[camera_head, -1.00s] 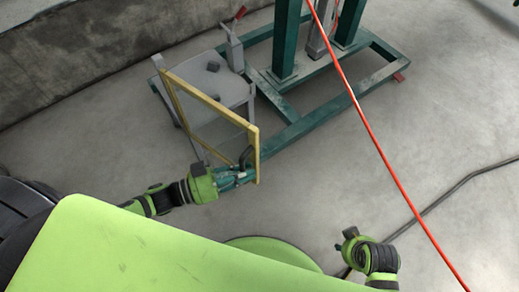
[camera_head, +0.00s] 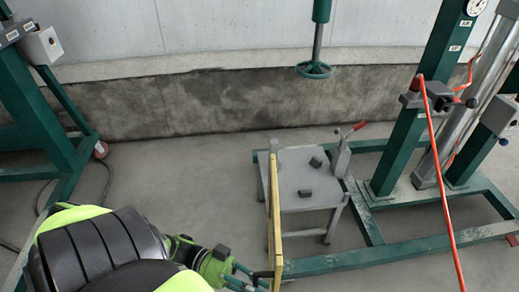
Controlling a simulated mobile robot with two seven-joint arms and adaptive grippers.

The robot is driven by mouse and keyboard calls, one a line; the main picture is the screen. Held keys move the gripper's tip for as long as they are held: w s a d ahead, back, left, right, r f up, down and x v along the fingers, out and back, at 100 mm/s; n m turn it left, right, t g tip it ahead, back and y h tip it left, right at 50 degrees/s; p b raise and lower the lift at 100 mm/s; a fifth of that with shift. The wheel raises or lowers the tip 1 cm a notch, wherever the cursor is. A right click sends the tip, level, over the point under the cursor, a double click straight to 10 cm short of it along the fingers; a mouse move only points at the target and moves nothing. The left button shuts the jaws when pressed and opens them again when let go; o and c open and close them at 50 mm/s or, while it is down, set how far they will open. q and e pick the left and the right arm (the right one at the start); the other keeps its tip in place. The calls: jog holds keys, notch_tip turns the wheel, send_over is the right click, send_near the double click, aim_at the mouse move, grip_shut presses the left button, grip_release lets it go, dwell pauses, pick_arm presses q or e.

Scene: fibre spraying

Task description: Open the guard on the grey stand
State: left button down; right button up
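The grey stand (camera_head: 290,180) is in the middle of the head view, with two small dark blocks on its top. The guard is a yellow frame (camera_head: 274,215), seen nearly edge-on along the stand's left side and reaching toward me past its front. A dark handle (camera_head: 262,274) sits at its near end. My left gripper (camera_head: 258,283) is at this handle, at the bottom of the view. Its fingers are small and partly cut off, so I cannot tell whether they are shut on the handle. My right gripper is out of view.
A red-handled clamp (camera_head: 346,133) rises at the stand's right. A green post frame (camera_head: 400,150) with an orange hose (camera_head: 436,150) stands to the right. Another green frame (camera_head: 40,110) is at the left. A green handwheel (camera_head: 314,69) hangs above. Floor left of the guard is clear.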

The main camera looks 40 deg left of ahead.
pick_arm(q)
jog(key=c, duration=1.4)
grip_release()
jog(key=v, duration=1.2)
